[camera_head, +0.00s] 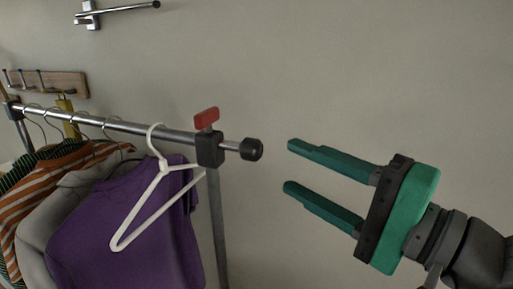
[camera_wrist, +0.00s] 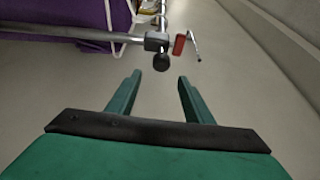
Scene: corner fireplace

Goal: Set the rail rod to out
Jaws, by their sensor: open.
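The rail rod (camera_head: 153,129) is a silver bar running across a clothes rack, with a round black knob (camera_head: 251,149) on its right end. It passes through a dark clamp block (camera_head: 210,149) with a red lever (camera_head: 206,118) on top. A short length of rod shows between block and knob. My gripper (camera_head: 288,166) is open and empty, right of the knob and apart from it, fingers pointing left. In the wrist view the knob (camera_wrist: 161,62) lies ahead of the open fingers (camera_wrist: 157,80), and the red lever (camera_wrist: 179,44) stands just right of the block (camera_wrist: 156,41).
A white hanger (camera_head: 140,208) hangs beside the block, with a purple shirt (camera_head: 130,225) and other clothes to its left. A grey post (camera_head: 217,230) stands under the block. A wooden hook board (camera_head: 60,84) and a metal wall bar (camera_head: 125,9) are on the wall.

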